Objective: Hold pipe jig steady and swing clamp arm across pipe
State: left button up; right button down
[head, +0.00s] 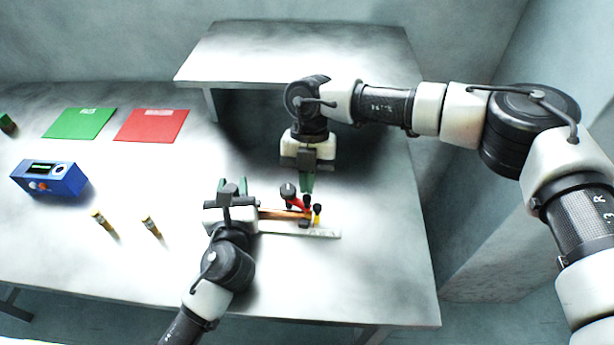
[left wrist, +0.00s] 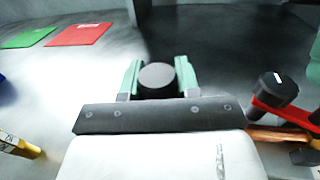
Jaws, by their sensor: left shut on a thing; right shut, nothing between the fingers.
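The pipe jig has a pale base plate (head: 318,234) on the table, with a copper pipe (head: 275,213) lying along it. A red clamp arm (head: 296,202) with a black knob (head: 288,190) sits at the pipe; the red arm also shows in the left wrist view (left wrist: 290,111). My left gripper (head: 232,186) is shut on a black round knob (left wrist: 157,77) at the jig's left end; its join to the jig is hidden. My right gripper (head: 307,190) is shut and empty, pointing down close beside the red arm. Whether it touches the arm is unclear.
A blue box with a display (head: 48,180), a green mat (head: 80,123), a red mat (head: 152,126) and two small labelled cylinders (head: 104,224) (head: 151,227) lie to the left. A raised shelf (head: 300,50) stands behind. The table's right side is clear.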

jog(key=shift+s+f+m+y, duration=0.1)
jog(key=shift+s+m+y, duration=0.25)
jog(key=shift+m, duration=0.6)
jog(key=shift+s+f+m+y, duration=0.1)
jog(key=shift+s+m+y, duration=0.25)
jog(key=shift+m, duration=0.6)
jog(key=shift+s+a+m+t+y, duration=0.2)
jog(key=shift+s+m+t+y, duration=0.15)
jog(key=shift+m, duration=0.65)
jog(key=shift+s+a+m+t+y, duration=0.15)
jog(key=shift+s+m+t+y, duration=0.15)
jog(key=shift+m, duration=0.7)
jog(key=shift+s+a, duration=0.1)
jog(key=shift+s+a+r, duration=0.15)
jog(key=shift+s+a, duration=0.1)
jog(key=shift+a, duration=0.1)
jog(key=v, duration=1)
jog(key=shift+s+d, duration=0.25)
jog(key=shift+d, duration=0.05)
